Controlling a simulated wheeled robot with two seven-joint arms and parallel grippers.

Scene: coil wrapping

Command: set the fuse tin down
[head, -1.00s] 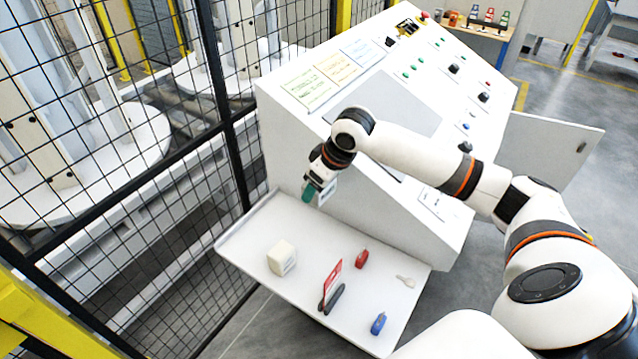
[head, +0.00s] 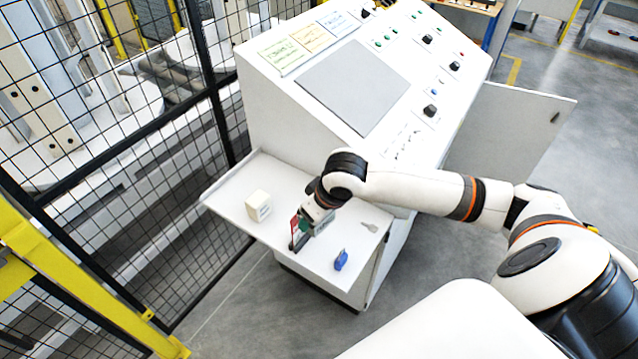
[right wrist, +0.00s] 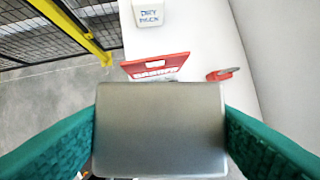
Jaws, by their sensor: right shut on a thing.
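The fuse tin is a plain grey metal box (right wrist: 160,130), held between the green finger pads of my right gripper in the right wrist view. In the head view my right gripper (head: 306,224) is low over the white fold-out shelf (head: 232,192), and the tin (head: 322,224) shows only partly beside its fingers. I cannot tell whether the tin touches the shelf. A red lettered tag (right wrist: 155,66) stands just beyond the tin. My left gripper is not in view.
A white dry pack cube (head: 258,206) sits on the shelf's left part. A red padlock-like item (right wrist: 222,74) lies near the tag. A blue one (head: 341,260) is near the front edge, with a key (head: 370,226) behind it. The control console (head: 290,110) rises behind.

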